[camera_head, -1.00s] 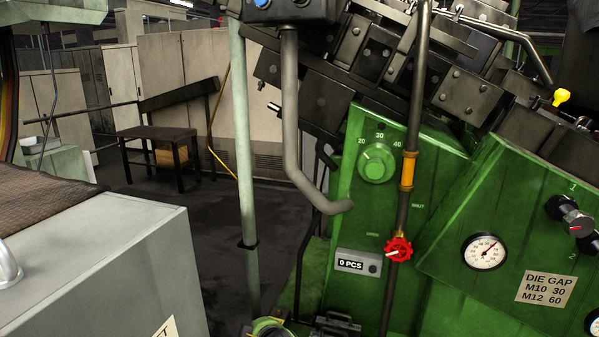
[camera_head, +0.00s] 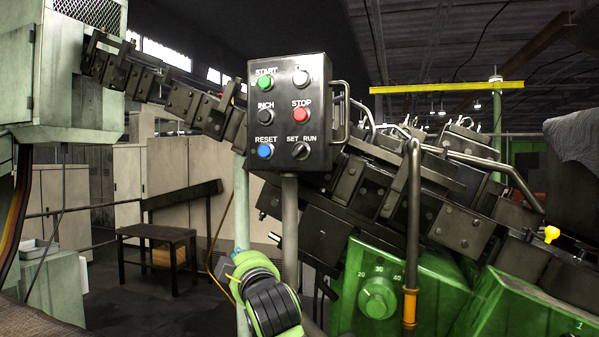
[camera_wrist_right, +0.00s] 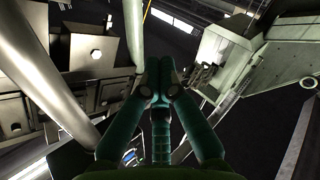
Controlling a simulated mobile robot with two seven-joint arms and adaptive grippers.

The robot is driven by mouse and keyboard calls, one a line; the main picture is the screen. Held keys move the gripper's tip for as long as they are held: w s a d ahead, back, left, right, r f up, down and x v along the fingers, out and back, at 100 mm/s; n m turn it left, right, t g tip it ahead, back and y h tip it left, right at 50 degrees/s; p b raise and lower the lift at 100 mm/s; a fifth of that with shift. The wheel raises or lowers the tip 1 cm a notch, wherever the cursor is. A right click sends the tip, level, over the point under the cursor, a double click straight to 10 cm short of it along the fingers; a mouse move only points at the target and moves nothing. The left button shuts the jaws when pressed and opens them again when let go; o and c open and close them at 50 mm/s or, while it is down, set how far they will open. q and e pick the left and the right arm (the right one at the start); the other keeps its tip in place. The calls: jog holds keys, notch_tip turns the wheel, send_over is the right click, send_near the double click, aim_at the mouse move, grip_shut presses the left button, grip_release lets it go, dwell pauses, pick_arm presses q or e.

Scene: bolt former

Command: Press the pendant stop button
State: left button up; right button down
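The dark pendant box (camera_head: 290,112) stands on a grey post in the middle of the head view, its button face toward me. Its red stop button (camera_head: 301,115) is in the right column, middle row, uncovered. My right arm (camera_head: 268,297), green and black, shows below the pendant, apart from the button; its fingertips are not clear there. In the right wrist view my right gripper (camera_wrist_right: 160,66) has its two dark green fingers together, with nothing seen between them. I cannot make out the stop button in that view. My left gripper is not in view.
Other pendant controls surround the stop button: a green start button (camera_head: 265,83), a blue reset button (camera_head: 265,151) and a set/run switch (camera_head: 301,151). A bent handle (camera_head: 346,112) sticks out at the pendant's right side. The green machine (camera_head: 440,292) fills the lower right.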

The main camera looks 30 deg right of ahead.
aim_at(295, 114)
jog(key=s+r+t+p, duration=0.1)
jog(key=s+r, duration=0.4)
jog(key=r, duration=0.4)
jog(key=s+r+t+h+p, duration=0.1)
jog(key=s+r+t, duration=0.1)
jog(key=s+r, duration=0.4)
jog(key=s+r+t+h+p, duration=0.1)
jog(key=s+r, duration=0.4)
jog(key=r, duration=0.8)
jog(key=shift+s+d+t+p, duration=0.2)
jog(key=shift+d+t+p, duration=0.15)
jog(key=shift+p, duration=0.2)
jog(key=shift+f, duration=0.1)
jog(key=shift+w+d+p, duration=0.5)
jog(key=shift+w+d, duration=2.45)
jog(key=shift+d, duration=0.25)
